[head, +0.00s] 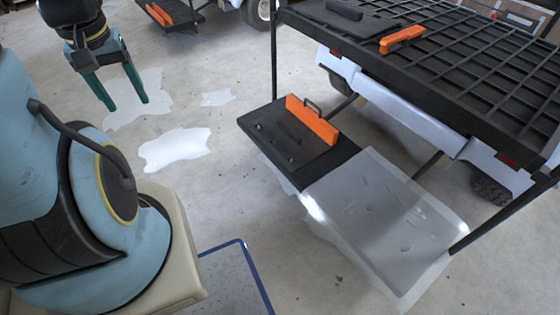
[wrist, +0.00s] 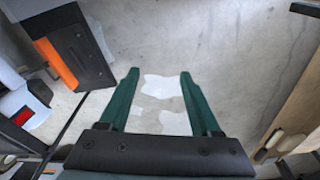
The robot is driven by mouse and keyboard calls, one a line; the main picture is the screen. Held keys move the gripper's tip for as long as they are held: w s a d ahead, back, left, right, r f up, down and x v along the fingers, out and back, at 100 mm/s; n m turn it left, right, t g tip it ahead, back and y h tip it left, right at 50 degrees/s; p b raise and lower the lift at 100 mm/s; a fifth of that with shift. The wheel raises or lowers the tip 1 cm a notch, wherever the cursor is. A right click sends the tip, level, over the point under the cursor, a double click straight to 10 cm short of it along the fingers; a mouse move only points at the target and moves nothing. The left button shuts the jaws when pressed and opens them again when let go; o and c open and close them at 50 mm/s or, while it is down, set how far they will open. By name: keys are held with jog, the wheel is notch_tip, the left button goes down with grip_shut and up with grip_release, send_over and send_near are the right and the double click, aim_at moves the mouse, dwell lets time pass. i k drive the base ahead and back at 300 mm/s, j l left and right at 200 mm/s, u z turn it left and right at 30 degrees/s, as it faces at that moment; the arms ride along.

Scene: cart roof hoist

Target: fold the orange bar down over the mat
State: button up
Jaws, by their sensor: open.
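A black mat (head: 275,145) lies on the dark lower platform behind the cart. An orange bar (head: 312,120) stands raised along the mat's far right edge, with a small dark handle beside it. In the wrist view, the orange bar (wrist: 57,64) and dark mat (wrist: 85,48) are at the upper left. A second orange bar (head: 402,39) is on the roof rack beside another black mat (head: 345,15). My gripper (head: 127,104) has green fingers, is open and empty, and hangs over the floor left of the platform, apart from both bars.
The black roof rack (head: 450,65) stands on posts above the white cart. A grey translucent panel (head: 385,215) adjoins the lower platform. Another platform with orange parts (head: 157,14) is at the back. The floor between my gripper and the lower platform is clear, with white patches (head: 175,148).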

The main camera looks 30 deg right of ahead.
aim_at(314, 121)
jog(key=k+j, duration=0.15)
jog(key=z, duration=1.55)
jog(key=i+l+u, duration=0.1)
jog(key=l+u, duration=0.25)
jog(key=i+l+u, duration=0.1)
jog(key=u, duration=0.25)
jog(key=l+u, duration=0.4)
